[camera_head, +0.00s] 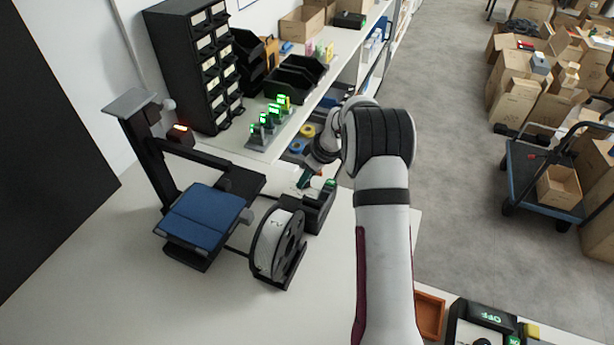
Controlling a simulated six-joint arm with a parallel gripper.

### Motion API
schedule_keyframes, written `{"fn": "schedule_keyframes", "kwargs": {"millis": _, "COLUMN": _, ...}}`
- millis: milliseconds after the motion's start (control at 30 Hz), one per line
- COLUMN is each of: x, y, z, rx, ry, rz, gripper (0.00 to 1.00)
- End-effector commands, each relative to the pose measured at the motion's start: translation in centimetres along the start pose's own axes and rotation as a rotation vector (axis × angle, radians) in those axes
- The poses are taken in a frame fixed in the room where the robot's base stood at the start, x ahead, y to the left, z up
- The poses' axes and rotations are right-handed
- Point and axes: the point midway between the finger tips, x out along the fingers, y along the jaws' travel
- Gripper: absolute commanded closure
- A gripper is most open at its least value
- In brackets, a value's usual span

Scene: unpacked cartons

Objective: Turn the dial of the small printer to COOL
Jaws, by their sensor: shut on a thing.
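The small printer (205,217) stands on the white bench at left, with a black upright frame and a blue bed. A white spool (272,243) in a black holder stands at its right. Behind the spool is a black control box (318,212) with a small green-lit display (330,183). My gripper (303,184) reaches down to the top of this box from behind. It is shut at the box, apparently on the dial. The dial is too small and covered to make out, and its setting cannot be read.
A row of green-lit devices (270,120) stands on the bench behind, near a black drawer cabinet (195,62) and black bins (290,78). At bottom right are a brown tray (430,315) and a device marked OFF (485,318).

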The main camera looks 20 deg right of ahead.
Motion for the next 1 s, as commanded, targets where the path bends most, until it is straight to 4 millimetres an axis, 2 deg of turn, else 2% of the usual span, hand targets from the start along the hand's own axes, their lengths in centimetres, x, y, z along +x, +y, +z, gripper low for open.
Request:
{"fn": "schedule_keyframes", "kwargs": {"millis": 100, "x": 0.1, "y": 0.0, "z": 0.2, "rx": -0.001, "ry": -0.003, "rz": -0.001, "gripper": 1.00}}
{"fn": "schedule_keyframes", "kwargs": {"millis": 133, "x": 0.1, "y": 0.0, "z": 0.2, "rx": -0.001, "ry": -0.004, "rz": -0.001, "gripper": 0.60}}
{"fn": "schedule_keyframes", "kwargs": {"millis": 267, "x": 0.1, "y": 0.0, "z": 0.1, "rx": 0.000, "ry": -0.003, "rz": 0.000, "gripper": 0.37}}
{"fn": "schedule_keyframes", "kwargs": {"millis": 300, "x": 0.0, "y": 0.0, "z": 0.1, "rx": 0.000, "ry": -0.002, "rz": 0.000, "gripper": 0.34}}
{"fn": "schedule_keyframes", "kwargs": {"millis": 567, "x": -0.1, "y": 0.0, "z": 0.1, "rx": 0.000, "ry": -0.001, "rz": 0.000, "gripper": 0.34}}
{"fn": "schedule_keyframes", "kwargs": {"millis": 667, "x": -1.0, "y": 0.1, "z": 0.0, "rx": 0.000, "ry": 0.001, "rz": 0.003, "gripper": 0.34}}
{"fn": "schedule_keyframes", "kwargs": {"millis": 767, "x": -3.3, "y": 0.1, "z": 0.0, "rx": 0.000, "ry": 0.001, "rz": 0.004, "gripper": 0.34}}
{"fn": "schedule_keyframes", "kwargs": {"millis": 1000, "x": -11.0, "y": 0.1, "z": 0.0, "rx": 0.000, "ry": 0.001, "rz": 0.004, "gripper": 0.34}}
